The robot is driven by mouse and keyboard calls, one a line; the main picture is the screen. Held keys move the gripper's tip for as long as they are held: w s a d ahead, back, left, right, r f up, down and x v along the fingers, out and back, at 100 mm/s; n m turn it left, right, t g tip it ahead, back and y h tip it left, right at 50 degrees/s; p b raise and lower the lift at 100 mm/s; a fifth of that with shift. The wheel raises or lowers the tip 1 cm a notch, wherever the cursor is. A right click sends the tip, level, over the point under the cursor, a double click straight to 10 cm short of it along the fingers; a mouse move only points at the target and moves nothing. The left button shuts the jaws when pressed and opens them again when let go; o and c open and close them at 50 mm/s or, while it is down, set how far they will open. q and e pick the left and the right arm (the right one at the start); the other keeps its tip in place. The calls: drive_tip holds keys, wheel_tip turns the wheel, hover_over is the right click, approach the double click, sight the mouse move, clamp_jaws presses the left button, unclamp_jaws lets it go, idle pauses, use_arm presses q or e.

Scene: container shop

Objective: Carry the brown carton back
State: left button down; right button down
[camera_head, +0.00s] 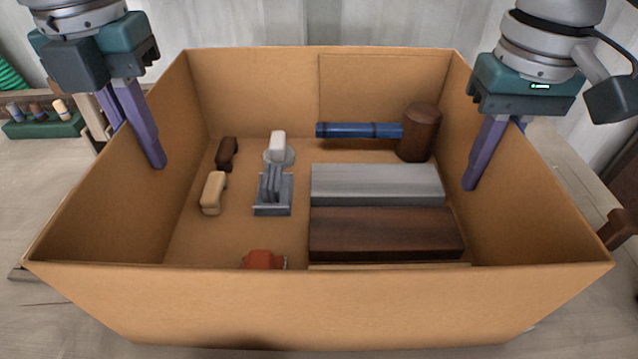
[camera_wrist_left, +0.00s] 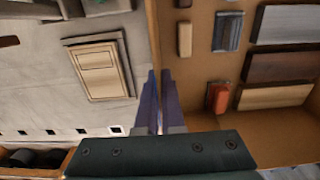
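The brown carton (camera_head: 330,305) is open-topped and fills the middle of the head view, roughly level. My left gripper (camera_head: 150,160) has its fingers on either side of the carton's left wall. In the left wrist view the same fingers (camera_wrist_left: 160,105) are close together with the thin carton wall (camera_wrist_left: 152,40) between them. My right gripper (camera_head: 480,175) straddles the carton's right wall, one finger inside and the other mostly hidden behind the wall. The carton's underside is hidden, so I cannot tell its height above the surface below.
Inside the carton lie a mallet (camera_head: 420,130) with a blue handle, a grey block (camera_head: 375,183), a dark brown block (camera_head: 385,232) and several small pieces. A green tray (camera_head: 45,127) stands at the left. A framed wooden panel (camera_wrist_left: 98,72) lies outside the carton.

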use_arm(q)
drive_tip(key=shift+r, duration=0.2)
use_arm(e)
drive_tip(key=shift+r, duration=0.2)
